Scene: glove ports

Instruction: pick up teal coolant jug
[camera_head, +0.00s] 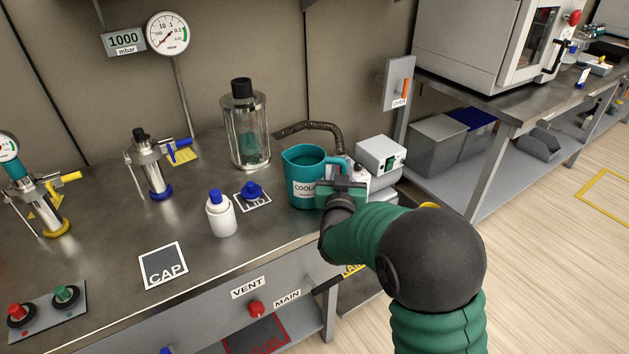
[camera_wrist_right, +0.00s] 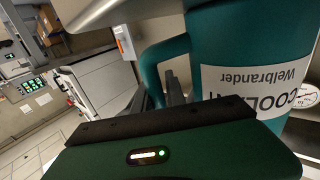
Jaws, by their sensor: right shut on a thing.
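The teal coolant jug (camera_head: 303,168) stands upright on the steel bench, its "COOLANT" label facing the front. In the right wrist view the jug (camera_wrist_right: 236,40) fills the upper right, with its handle (camera_wrist_right: 155,65) to the left of the body. My right gripper (camera_head: 343,180) is at the jug's right side, shut on the jug at its handle. The fingertips are mostly hidden behind the green gripper body in both views. My left gripper is not in view.
A white pump unit (camera_head: 378,155) stands close right of the jug. A white bottle (camera_head: 221,214) and a blue cap on a marked card (camera_head: 252,196) are to its left. A glass vessel (camera_head: 247,125) stands behind. The bench front edge is near.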

